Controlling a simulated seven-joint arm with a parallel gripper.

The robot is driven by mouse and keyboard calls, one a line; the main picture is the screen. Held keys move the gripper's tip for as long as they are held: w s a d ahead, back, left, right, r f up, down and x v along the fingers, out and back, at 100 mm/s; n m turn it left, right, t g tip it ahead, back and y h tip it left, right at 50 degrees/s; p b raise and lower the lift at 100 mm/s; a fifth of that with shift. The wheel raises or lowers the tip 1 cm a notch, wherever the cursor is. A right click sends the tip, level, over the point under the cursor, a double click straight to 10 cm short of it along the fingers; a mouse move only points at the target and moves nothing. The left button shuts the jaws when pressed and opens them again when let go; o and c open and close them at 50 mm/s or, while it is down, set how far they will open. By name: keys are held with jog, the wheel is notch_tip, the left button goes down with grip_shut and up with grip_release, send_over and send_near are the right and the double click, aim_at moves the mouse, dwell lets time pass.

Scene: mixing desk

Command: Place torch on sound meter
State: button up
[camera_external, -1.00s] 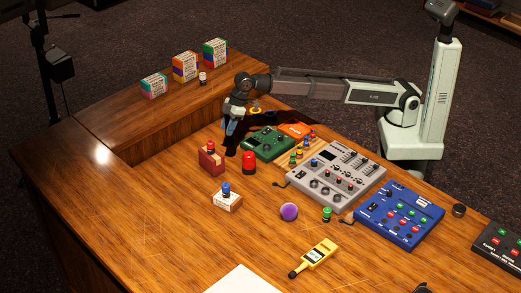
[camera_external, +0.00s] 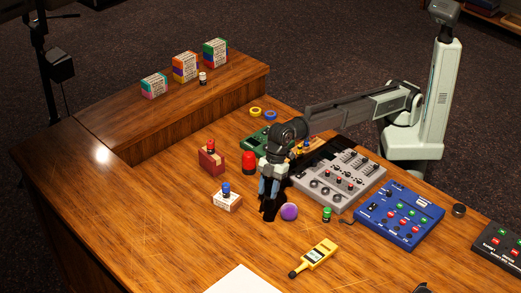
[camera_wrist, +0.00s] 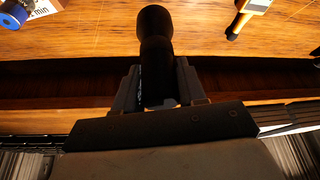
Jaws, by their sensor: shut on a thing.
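The torch is black. In the wrist view the torch (camera_wrist: 155,40) stands between the two fingers of my gripper (camera_wrist: 159,88), which is shut on it. In the external view the torch (camera_external: 268,206) hangs roughly upright below my gripper (camera_external: 270,187), just left of the purple ball. I cannot tell how high its lower end is above the desk. The yellow sound meter (camera_external: 317,256) lies on the desk nearer the camera, to the right of and below the torch in the picture. Part of the sound meter (camera_wrist: 245,14) shows at the upper right of the wrist view.
The purple ball (camera_external: 289,211) and a small green-topped item (camera_external: 327,214) are close by. A white box with a blue button (camera_external: 227,198) stands left. The grey mixer (camera_external: 350,182) and blue mixer (camera_external: 400,219) lie right. White paper (camera_external: 243,281) lies at the front; desk around the meter is clear.

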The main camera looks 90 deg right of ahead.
jog(key=s+a+n+g, duration=0.1)
jog(key=s+a+n, duration=0.2)
jog(key=s+a, duration=1.25)
jog(key=shift+y, duration=0.3)
jog(key=shift+w+a+f, duration=0.1)
jog(key=shift+a+f, duration=0.05)
jog(key=shift+f, duration=1.4)
jog(key=shift+a+f, duration=0.2)
jog(key=shift+f, duration=1.4)
jog(key=shift+w+a+f, duration=0.1)
jog(key=shift+a+f, duration=0.05)
jog(key=shift+f, duration=1.4)
jog(key=shift+f, duration=0.15)
jog(key=o, duration=1.2)
jog(key=v, duration=1.2)
